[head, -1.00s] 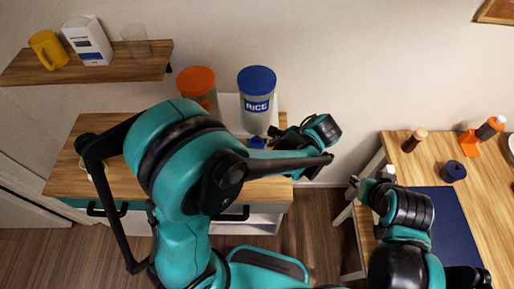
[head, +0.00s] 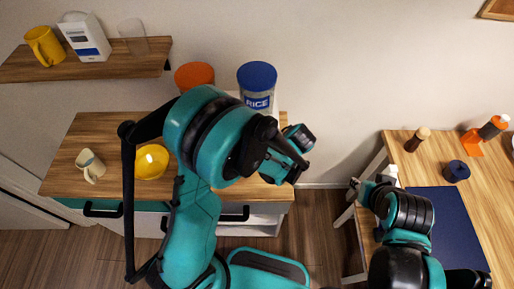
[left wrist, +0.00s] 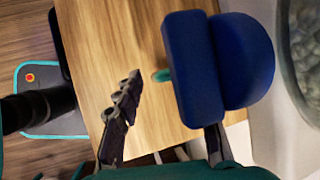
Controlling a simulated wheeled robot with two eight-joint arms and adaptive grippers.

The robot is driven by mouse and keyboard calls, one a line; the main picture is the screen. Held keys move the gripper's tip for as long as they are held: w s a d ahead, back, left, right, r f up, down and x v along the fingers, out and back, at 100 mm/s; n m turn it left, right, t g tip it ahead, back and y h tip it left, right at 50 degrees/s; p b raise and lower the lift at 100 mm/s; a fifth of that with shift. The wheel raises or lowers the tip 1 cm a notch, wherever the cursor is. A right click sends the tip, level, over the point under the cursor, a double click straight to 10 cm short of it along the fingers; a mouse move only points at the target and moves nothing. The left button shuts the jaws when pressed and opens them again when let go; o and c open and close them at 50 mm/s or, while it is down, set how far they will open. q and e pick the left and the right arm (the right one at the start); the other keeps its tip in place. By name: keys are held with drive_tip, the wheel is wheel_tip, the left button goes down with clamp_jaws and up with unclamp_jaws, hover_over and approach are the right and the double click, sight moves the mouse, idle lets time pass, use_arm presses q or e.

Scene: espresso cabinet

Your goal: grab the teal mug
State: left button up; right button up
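No whole teal mug is seen. In the left wrist view a small teal piece (left wrist: 161,75) sticks out from behind a blue rounded object (left wrist: 205,75) on the wooden counter; I cannot tell if it is the mug's handle. My left gripper (left wrist: 165,110) has one dark finger left of the blue object and the other partly hidden by it, the fingers spread apart. In the head view the arm hides the left fingertips and the counter under them. My right gripper (head: 358,187) is beside the right table, too small to judge.
The counter (head: 105,130) holds a cream mug (head: 90,165), a yellow bowl (head: 151,162), an orange-lidded jar (head: 195,76) and a blue-lidded rice jar (head: 257,88). A shelf (head: 110,70) holds a yellow mug (head: 45,46), a carton (head: 84,38) and a glass (head: 132,37).

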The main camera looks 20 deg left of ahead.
use_arm(q)
clamp_jaws()
drive_tip(key=shift+w+r, duration=0.1)
idle(0.6)
